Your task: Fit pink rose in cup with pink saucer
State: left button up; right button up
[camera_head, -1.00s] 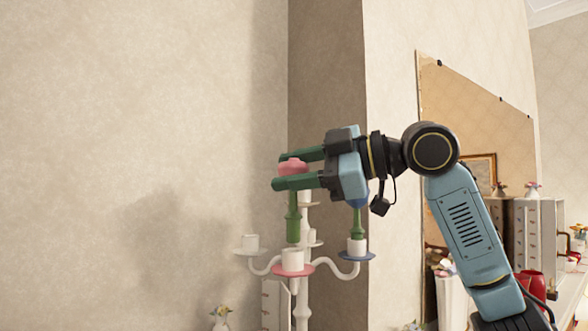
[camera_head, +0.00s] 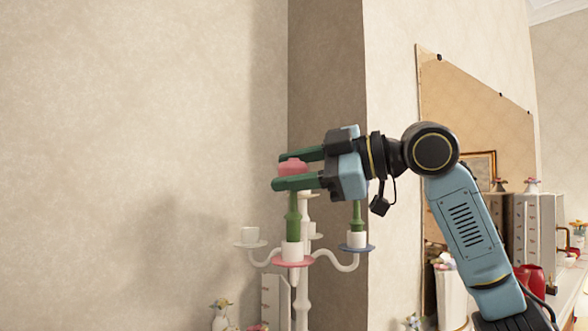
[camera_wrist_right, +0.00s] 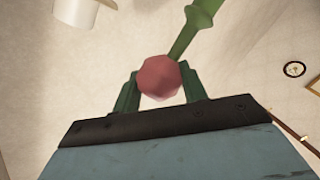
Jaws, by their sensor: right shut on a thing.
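My right gripper (camera_head: 284,168) is shut on the pink rose (camera_head: 293,166), gripping it at its bloom. In the right wrist view the pink bloom (camera_wrist_right: 159,77) sits between the green fingers. The rose's green stem (camera_head: 293,216) hangs upright below the fingers. Its lower end meets the mouth of the white cup (camera_head: 291,252) on the pink saucer (camera_head: 293,262); how far it is inside I cannot tell. The cup and saucer stand on an arm of a white candelabra-like stand (camera_head: 302,290). My left gripper is not in view.
To the right, a cup on a blue saucer (camera_head: 371,247) holds another green stem (camera_head: 357,213), its top hidden behind my gripper. A wall corner stands close behind. A red jar (camera_head: 530,280) is at the right.

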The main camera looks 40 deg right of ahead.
jog(key=shift+f+b, duration=0.85)
jog(key=shift+f, duration=0.25)
jog(key=o, duration=1.1)
jog(key=shift+r, duration=0.1)
jog(key=shift+s, duration=0.1)
jog(key=shift+b+v, duration=1.5)
jog(key=shift+v, duration=5.15)
